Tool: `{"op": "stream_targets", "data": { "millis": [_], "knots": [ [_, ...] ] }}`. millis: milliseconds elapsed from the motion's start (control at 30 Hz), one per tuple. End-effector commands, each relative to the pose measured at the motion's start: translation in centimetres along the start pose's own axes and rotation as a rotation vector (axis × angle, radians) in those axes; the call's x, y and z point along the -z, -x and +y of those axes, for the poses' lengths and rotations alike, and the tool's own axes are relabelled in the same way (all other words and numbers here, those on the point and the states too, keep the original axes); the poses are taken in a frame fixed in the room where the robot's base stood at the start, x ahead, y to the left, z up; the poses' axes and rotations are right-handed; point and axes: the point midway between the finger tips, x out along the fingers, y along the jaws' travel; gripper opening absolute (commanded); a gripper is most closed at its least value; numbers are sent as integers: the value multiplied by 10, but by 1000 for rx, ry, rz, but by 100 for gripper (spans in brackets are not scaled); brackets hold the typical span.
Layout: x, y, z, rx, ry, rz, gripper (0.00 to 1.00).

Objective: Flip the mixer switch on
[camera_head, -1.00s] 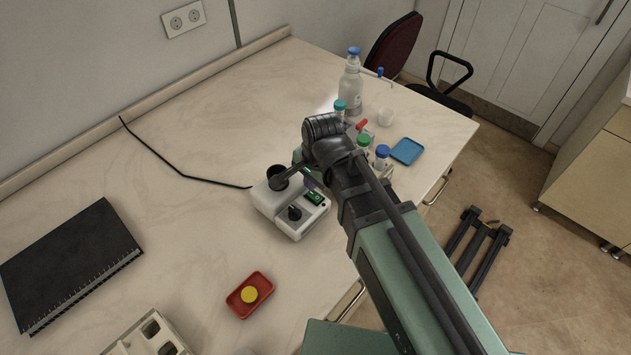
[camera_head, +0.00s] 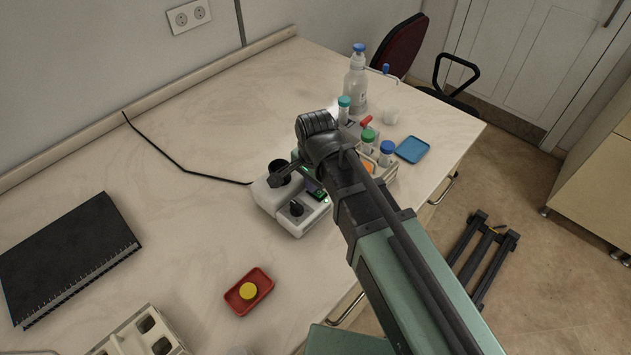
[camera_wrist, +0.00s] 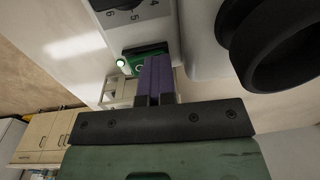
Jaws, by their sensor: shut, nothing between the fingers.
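The mixer (camera_head: 291,203) is a white box on the table with a black round cup holder on top and a black dial (camera_head: 296,208) on its front part. Its green rocker switch (camera_wrist: 148,62) shows in the wrist view, with a small bright green light beside it. My gripper (camera_wrist: 157,62) is shut and empty, its purple fingertips overlapping the switch in the wrist view. I cannot tell whether they touch it. In the head view my wrist and gripper (camera_head: 306,184) partly cover the switch.
A red tray (camera_head: 262,299) with a yellow round piece lies in front of the mixer. Several capped bottles and a blue tray (camera_head: 412,150) stand behind my arm. A black notebook (camera_head: 68,258) lies left. A black cable (camera_head: 185,174) runs to the mixer.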

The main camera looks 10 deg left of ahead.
Motion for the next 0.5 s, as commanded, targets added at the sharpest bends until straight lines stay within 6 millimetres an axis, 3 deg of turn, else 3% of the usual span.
{"op": "stream_targets", "data": {
  "millis": [33,500],
  "knots": [
    [-3,-8,2,-1,2,-6,0],
    [-4,-3,22,-7,2,-5,0]
  ]
}}
